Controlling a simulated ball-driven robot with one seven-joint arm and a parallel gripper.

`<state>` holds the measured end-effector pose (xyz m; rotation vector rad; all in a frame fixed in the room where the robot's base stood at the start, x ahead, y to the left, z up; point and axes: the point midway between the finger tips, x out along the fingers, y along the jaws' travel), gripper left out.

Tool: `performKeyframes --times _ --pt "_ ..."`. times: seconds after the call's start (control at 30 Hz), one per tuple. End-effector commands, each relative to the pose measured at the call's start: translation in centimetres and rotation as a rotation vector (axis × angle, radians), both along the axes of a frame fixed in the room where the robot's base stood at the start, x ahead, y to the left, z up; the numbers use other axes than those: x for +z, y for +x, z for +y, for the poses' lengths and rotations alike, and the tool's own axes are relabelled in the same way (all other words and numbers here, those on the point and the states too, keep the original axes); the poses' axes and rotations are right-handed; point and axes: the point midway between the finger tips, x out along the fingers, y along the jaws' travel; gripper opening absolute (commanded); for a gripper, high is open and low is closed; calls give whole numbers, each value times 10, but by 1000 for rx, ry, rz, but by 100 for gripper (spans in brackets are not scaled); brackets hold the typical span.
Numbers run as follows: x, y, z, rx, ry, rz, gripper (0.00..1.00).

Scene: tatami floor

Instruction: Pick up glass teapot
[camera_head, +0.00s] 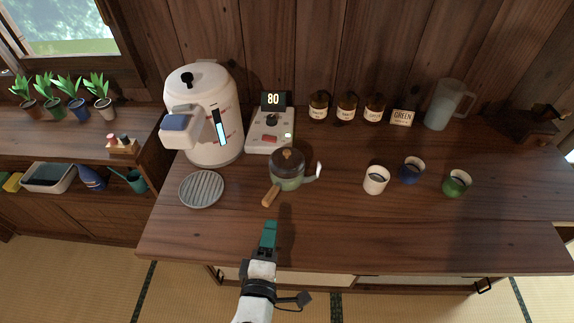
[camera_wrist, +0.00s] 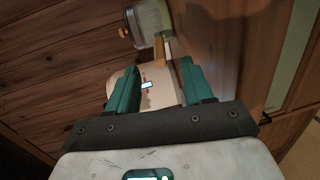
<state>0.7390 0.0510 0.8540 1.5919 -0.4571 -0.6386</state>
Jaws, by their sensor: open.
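The glass teapot (camera_head: 290,183) stands on the wooden counter, with a brown lid and knob on top. Its wooden handle (camera_head: 270,196) points toward the front left and its spout points right. My gripper (camera_head: 268,230) is in front of the handle, near the counter's front edge, apart from the teapot. In the wrist view my gripper (camera_wrist: 159,78) is open, its two teal fingers spread with nothing held. The teapot (camera_wrist: 153,18) shows sideways beyond the fingers at the top, its handle (camera_wrist: 160,50) pointing toward the gap.
A white water boiler (camera_head: 215,130) and a scale-like device reading 80 (camera_head: 269,130) stand behind the teapot. A round grey grate (camera_head: 202,189) lies to its left. White (camera_head: 376,180), blue (camera_head: 411,171) and green (camera_head: 456,183) cups stand to the right. The front counter strip is clear.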

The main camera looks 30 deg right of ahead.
Motion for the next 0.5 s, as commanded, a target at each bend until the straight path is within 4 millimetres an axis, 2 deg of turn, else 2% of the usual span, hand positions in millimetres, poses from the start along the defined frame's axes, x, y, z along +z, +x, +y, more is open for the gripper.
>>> performKeyframes --times 0.13,0.5 --pt "0 5 -2 4 -5 -2 51" --pt "-6 41 -32 3 -5 -1 51"
